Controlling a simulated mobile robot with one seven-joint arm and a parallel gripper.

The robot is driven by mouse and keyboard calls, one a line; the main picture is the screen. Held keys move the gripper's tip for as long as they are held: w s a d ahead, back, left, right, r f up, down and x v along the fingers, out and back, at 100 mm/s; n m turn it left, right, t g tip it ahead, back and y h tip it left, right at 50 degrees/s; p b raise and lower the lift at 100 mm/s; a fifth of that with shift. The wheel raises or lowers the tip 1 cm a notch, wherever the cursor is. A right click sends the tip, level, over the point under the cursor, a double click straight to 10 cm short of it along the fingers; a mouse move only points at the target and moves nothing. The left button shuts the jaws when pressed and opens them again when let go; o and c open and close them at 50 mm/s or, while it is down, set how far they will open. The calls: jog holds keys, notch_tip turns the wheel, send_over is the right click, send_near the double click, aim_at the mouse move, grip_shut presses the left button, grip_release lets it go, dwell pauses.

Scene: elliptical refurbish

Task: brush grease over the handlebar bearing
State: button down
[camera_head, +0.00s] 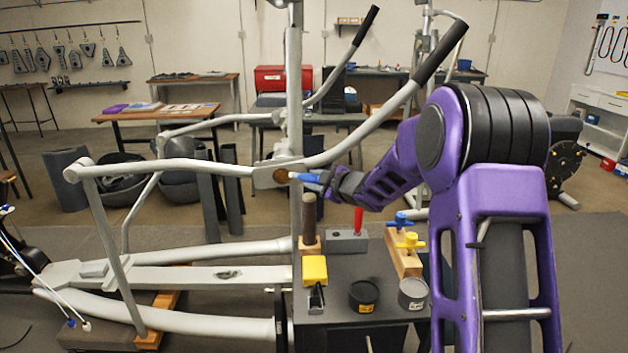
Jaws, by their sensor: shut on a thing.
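My gripper (328,181) is shut on a brush with a blue handle (309,178), held about level and pointing left. The brush's tip reaches the handlebar bearing (280,174), a round brownish spot at the pivot where the grey handlebar (340,150) meets the upright post. The tip looks to be touching or very close to the bearing; I cannot tell which. A black tin (363,295) with a yellow label and a grey tin (412,292) stand on the dark bench below. I cannot tell which, if either, holds grease.
The dark bench (345,335) also bears a grey block with a red handle (350,240), a yellow block (314,269), a wooden-based upright tool (309,222) and a wooden block with blue and yellow clamps (404,252). The machine's frame rails (200,274) fill the lower left.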

jog(key=a+b, duration=0.2)
jog(key=a, duration=0.4)
dwell(0.4)
jog(key=shift+b, duration=0.3)
jog(key=s+b, duration=0.2)
jog(key=s, duration=0.4)
jog(key=shift+b, duration=0.4)
jog(key=shift+s+a, duration=0.1)
jog(key=s, duration=0.2)
jog(key=shift+s, duration=0.4)
jog(key=shift+w, duration=0.1)
dwell(0.3)
